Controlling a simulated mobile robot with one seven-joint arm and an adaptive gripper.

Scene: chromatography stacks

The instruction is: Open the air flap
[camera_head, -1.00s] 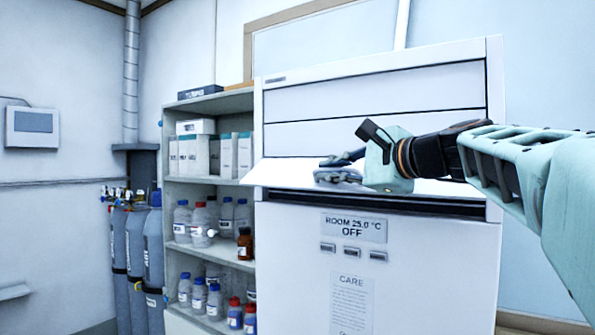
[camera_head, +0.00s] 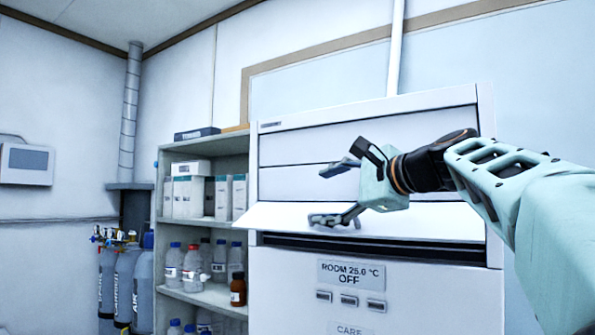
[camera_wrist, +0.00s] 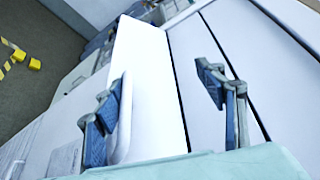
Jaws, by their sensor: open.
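The air flap appears to be the white panel (camera_head: 420,220) on the front of the white cabinet, sloping outward above a dark slot. It fills the middle of the wrist view (camera_wrist: 145,70), with a white bar handle (camera_wrist: 125,120) on it. My gripper (camera_head: 323,195) is open in front of the cabinet, with its two fingers spread one above the other. The lower finger overlaps the flap in the head view. In the wrist view my gripper (camera_wrist: 152,112) has its left finger beside the handle; I cannot tell whether they touch.
A shelf (camera_head: 215,292) with bottles and boxes stands left of the cabinet. Gas cylinders (camera_head: 125,285) stand further left. Yellow-marked items (camera_wrist: 35,64) lie on the floor.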

